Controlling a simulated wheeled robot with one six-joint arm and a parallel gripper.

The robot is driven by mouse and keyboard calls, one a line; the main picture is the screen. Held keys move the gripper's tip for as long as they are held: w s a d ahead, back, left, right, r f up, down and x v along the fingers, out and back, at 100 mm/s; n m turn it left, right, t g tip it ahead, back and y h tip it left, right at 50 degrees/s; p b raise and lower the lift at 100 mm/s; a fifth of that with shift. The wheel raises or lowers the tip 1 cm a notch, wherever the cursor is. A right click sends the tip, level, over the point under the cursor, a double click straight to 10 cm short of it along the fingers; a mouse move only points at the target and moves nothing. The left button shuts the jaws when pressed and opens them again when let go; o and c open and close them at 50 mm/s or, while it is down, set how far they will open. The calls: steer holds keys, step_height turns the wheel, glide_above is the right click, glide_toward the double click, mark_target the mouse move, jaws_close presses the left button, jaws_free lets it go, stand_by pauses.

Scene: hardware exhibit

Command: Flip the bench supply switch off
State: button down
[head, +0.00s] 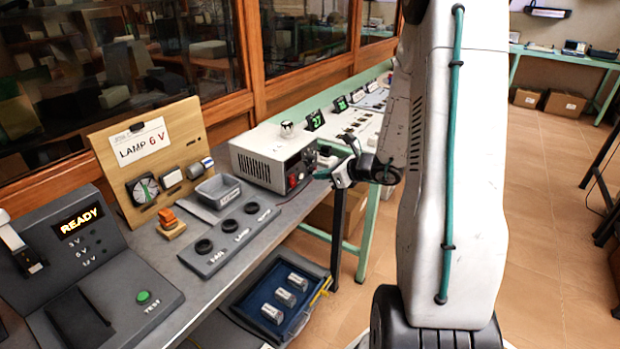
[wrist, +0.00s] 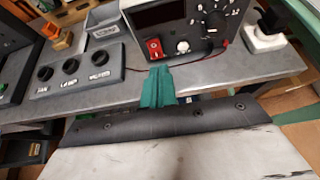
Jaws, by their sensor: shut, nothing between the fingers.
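The bench supply (head: 258,162) is a light grey box with side vents on the bench, in the head view. Its dark front panel (wrist: 178,34) faces me in the wrist view, with a knob, a dial and a dark display (wrist: 160,15). The red rocker switch (wrist: 154,48) is at the panel's lower left; it also shows in the head view (head: 292,181). I cannot tell its position surely. My gripper (wrist: 158,72) has teal fingers, shut and empty, just in front of and below the switch, apparently apart from it. In the head view my gripper (head: 322,175) is beside the panel.
A grey block with several dark round sockets (head: 241,229) lies left of the supply, near a grey bin (head: 218,190). A red wire (wrist: 205,59) runs along the bench by the panel. A blue tray (head: 262,317) sits below the bench. The floor at right is open.

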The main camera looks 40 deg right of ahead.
steer(key=s+r, duration=0.4)
steer(key=shift+s+d+r, duration=0.15)
steer(key=shift+d+r, duration=0.1)
steer(key=shift+d, duration=0.05)
stand_by(0.4)
